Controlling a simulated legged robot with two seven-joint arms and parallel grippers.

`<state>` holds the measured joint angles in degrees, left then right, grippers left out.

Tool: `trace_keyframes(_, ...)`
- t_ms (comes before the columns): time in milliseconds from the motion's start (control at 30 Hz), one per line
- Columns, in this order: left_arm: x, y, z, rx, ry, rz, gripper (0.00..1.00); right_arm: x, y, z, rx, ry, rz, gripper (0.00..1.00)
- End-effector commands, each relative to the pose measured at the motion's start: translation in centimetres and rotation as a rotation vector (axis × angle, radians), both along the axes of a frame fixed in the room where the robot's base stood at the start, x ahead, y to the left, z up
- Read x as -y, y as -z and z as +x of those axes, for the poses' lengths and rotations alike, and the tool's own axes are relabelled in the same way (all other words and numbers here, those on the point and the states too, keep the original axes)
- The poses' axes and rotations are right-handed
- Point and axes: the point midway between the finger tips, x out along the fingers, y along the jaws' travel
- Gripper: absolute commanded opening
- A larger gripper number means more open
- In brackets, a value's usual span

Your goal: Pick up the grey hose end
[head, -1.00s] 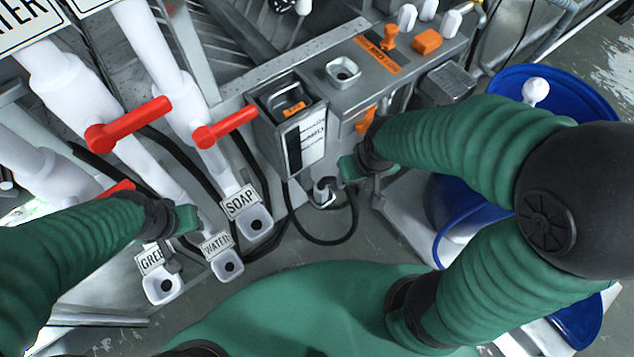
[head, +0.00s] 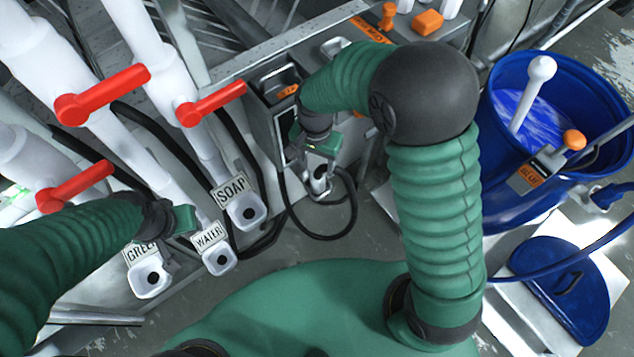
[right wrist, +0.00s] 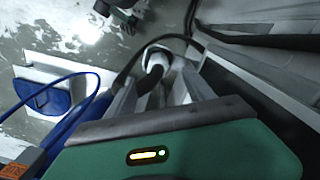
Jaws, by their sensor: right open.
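The grey hose end (head: 319,184) sits low at the front of the grey control box, with a black hose looping beside it. In the right wrist view the pale hose end (right wrist: 157,56) shows just beyond and between my fingers, with dark hose beside it. My right gripper (head: 321,164) is right above it, pointing down, and open; its spread fingers also show in the right wrist view (right wrist: 160,92). Whether they touch the hose end is unclear. My left gripper (head: 187,220) hovers by the GREEN and WATER sockets; its jaws are too small to read.
Labelled sockets, SOAP (head: 243,211), WATER (head: 218,261) and GREEN (head: 150,278), stand left of the hose. Red valve handles (head: 105,93) are on white pipes. A blue barrel (head: 500,180) stands at right, with a blue lid (head: 560,265) on the floor.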

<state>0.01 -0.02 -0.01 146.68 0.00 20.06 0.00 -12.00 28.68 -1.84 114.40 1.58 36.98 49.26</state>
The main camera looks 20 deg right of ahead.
Motion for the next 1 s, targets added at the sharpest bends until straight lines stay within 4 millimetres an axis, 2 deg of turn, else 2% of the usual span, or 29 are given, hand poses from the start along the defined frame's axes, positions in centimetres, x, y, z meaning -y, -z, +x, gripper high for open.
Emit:
trace_keyframes(33, 0.0, 0.4, 0.0, 0.0, 0.0, 0.0, 0.36, 0.0, 1.6, -0.1, -0.005, 0.0, -0.001, 0.62)
trace_keyframes(100, 0.0, 0.5, 0.0, 0.0, 0.001, 0.0, 0.36, 0.0, 3.0, -0.1, -0.003, 0.0, -0.001, 0.62)
trace_keyframes(333, 0.0, 0.8, 0.0, 0.0, 0.0, 0.0, 0.36, 0.0, 5.7, -0.2, -0.001, -0.001, -0.001, 0.62)
trace_keyframes(533, 0.0, 1.2, 0.0, 0.0, 0.0, 0.0, 0.36, 0.2, 9.2, -0.4, -0.002, -0.001, -0.001, 0.62)
trace_keyframes(800, 0.0, 1.2, 0.0, 0.0, 0.0, 0.0, 0.36, 0.2, 9.8, -0.4, 0.002, -0.001, -0.001, 0.62)
trace_keyframes(1000, 0.0, 1.2, 0.0, 0.0, 0.0, 0.0, 0.36, 0.2, 9.8, -0.3, 0.002, -0.002, -0.001, 0.37)
